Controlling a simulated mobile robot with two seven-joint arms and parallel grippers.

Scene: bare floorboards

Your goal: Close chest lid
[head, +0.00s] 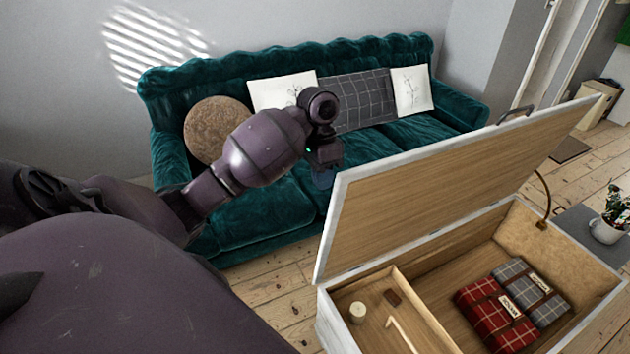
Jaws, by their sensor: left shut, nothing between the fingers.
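A white chest (593,329) with a wooden interior stands at the lower right. Its lid (440,190) is up, tilted open, with its wooden inner face toward me. A curved metal stay (542,205) shows at the lid's right end. My left gripper (323,178) is shut and empty, pointing down just left of the lid's left end, in front of the sofa. I cannot tell whether it touches the lid. My right gripper is not in view.
Inside the chest lie a red plaid bundle (490,312), a grey plaid bundle (535,290) and a small cream cylinder (357,312) in a side compartment. A green sofa (260,208) stands behind. A potted plant (607,228) is at the right. Floor shows left of the chest.

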